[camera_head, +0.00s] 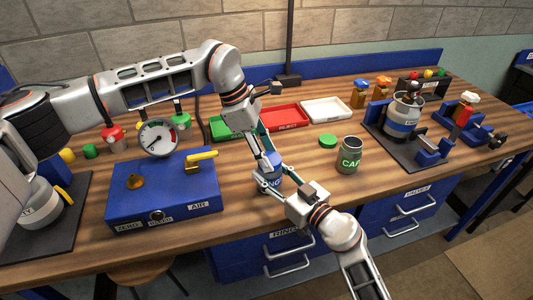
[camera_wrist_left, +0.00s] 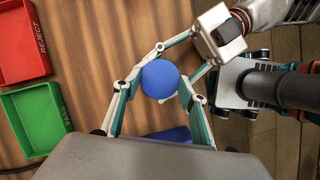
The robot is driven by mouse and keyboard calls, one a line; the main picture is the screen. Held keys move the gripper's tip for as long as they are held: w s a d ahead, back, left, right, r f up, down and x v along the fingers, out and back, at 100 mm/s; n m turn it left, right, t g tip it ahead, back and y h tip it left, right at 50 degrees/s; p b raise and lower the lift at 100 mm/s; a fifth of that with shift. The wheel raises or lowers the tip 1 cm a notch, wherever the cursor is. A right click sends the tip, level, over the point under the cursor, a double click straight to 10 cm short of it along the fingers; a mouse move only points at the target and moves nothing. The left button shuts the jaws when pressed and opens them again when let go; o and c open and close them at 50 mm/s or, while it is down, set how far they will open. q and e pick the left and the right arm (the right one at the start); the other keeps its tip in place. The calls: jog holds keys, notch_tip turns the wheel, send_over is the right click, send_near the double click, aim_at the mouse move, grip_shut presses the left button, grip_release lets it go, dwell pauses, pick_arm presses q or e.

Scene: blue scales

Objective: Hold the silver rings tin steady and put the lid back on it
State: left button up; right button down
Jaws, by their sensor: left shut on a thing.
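My left gripper (camera_head: 267,157) comes down from above and is shut on the blue lid (camera_head: 269,161). In the left wrist view the round blue lid (camera_wrist_left: 159,79) sits between both left fingertips. The lid is right over the tin; I cannot tell whether it is seated or slightly above. My right gripper (camera_head: 270,179) reaches in from the front right, its fingers on either side of the tin, apparently shut on it.
Green (camera_head: 222,127), red (camera_head: 284,118) and white (camera_head: 326,110) trays lie behind. A blue gauge box (camera_head: 150,196) is on the left. Bare wood lies around the tin.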

pick_arm(q)
jog(key=m, duration=0.2)
jog(key=m+g, duration=0.1)
jog(key=m, duration=0.1)
jog(key=m+g+y, duration=0.1)
jog(key=shift+w+m, duration=0.3)
jog(key=shift+m, duration=0.1)
jog(key=m+g, duration=0.1)
jog(key=m, duration=0.2)
jog(key=shift+d+f+y, duration=0.1)
jog(key=shift+f+y, duration=0.05)
jog(key=shift+y, duration=0.25)
jog(key=shift+w+m+g, duration=0.1)
jog(key=shift+m+g, duration=0.2)
jog(key=shift+m, duration=0.6)
jog(key=o, duration=0.8)
jog(key=shift+d, duration=0.1)
jog(key=shift+r, duration=0.25)
jog(key=shift+r, duration=2.2)
